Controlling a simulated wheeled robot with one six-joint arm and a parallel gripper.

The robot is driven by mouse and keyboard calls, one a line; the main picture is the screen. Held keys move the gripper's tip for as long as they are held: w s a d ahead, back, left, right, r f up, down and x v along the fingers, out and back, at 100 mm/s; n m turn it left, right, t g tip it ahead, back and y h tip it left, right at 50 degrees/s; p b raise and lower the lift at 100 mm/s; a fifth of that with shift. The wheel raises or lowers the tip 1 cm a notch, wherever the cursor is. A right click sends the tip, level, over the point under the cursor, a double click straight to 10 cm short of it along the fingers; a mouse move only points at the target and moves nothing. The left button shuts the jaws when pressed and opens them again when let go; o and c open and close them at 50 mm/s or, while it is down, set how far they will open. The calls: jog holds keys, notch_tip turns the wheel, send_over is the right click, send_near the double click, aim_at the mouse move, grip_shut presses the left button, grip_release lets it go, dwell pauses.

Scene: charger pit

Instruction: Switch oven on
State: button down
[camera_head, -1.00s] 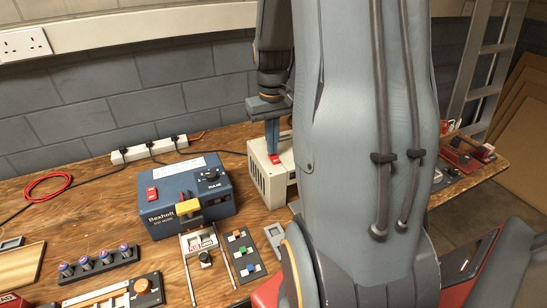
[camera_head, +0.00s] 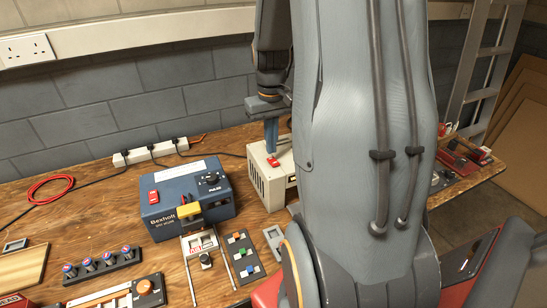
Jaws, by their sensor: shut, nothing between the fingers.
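A cream metal box (camera_head: 268,184) with vent slots in its side stands at the back of the bench and is the likeliest oven. It is partly hidden behind my arm. A small red switch (camera_head: 273,161) sits on its top. My gripper (camera_head: 271,149) points down with its blue fingers shut and empty, right over the red switch. I cannot tell whether the fingertips touch it. The switch's position is too small to read.
A blue Bexholt unit (camera_head: 187,203) with its own red switch and a dial stands left of the box. A white power strip (camera_head: 150,152) lies behind. Slider and button panels (camera_head: 242,257) lie in front. My arm hides the right middle.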

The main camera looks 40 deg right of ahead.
aim_at(271, 159)
notch_tip(271, 159, up, 5)
jog(key=p, duration=0.3)
jog(key=shift+f+p, duration=0.15)
jog(key=shift+p, duration=0.25)
jog(key=s+a+n, duration=0.1)
jog(key=s+a, duration=0.3)
jog(key=a, duration=0.7)
jog(key=s+a+n+t+b, duration=0.1)
jog(key=s+a, duration=0.3)
jog(key=a, duration=0.7)
jog(key=shift+f+n, duration=0.4)
jog(key=shift+f, duration=0.05)
